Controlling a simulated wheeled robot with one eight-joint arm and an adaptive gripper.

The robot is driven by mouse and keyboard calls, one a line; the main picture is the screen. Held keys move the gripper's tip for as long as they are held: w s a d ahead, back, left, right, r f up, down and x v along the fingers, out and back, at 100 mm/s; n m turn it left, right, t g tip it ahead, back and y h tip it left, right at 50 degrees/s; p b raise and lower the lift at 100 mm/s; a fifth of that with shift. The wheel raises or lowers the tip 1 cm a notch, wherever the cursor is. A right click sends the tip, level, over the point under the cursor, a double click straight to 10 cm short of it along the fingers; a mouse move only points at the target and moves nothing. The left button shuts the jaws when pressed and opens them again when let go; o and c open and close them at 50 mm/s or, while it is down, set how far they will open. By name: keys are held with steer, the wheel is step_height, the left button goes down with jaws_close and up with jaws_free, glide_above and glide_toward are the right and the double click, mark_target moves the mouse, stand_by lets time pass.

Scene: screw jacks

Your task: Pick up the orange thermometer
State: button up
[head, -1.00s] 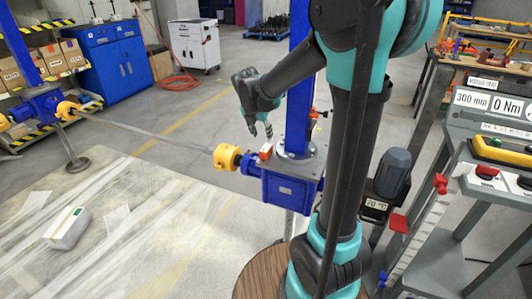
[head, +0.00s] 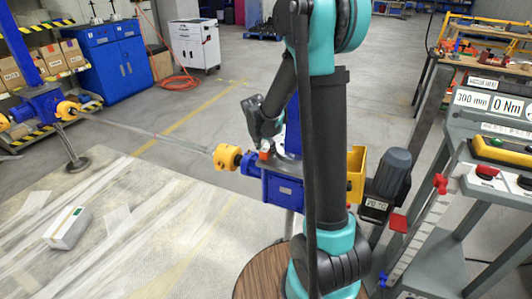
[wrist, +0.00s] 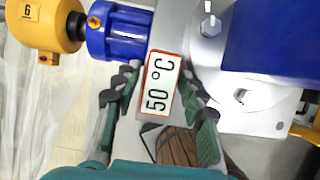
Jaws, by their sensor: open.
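The orange thermometer (wrist: 159,83) shows in the wrist view as an orange-edged box with a white face reading "50 °C". It sits on top of the blue screw jack (head: 283,190), and in the head view only a small orange part (head: 264,155) shows. My gripper (wrist: 160,92) is open, with one finger on each side of the thermometer in the wrist view. Whether the fingers touch it I cannot tell. In the head view my gripper (head: 267,143) is just above the jack housing, partly hidden by my arm.
A yellow coupling (head: 227,158) is on the jack's left side, and the blue column rises close behind. A yellow part (head: 356,175) and a grey motor (head: 391,173) stand to the right. A white box (head: 67,228) lies on the floor platform at left.

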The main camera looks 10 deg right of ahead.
steer(key=shift+c, duration=0.3)
jaws_close()
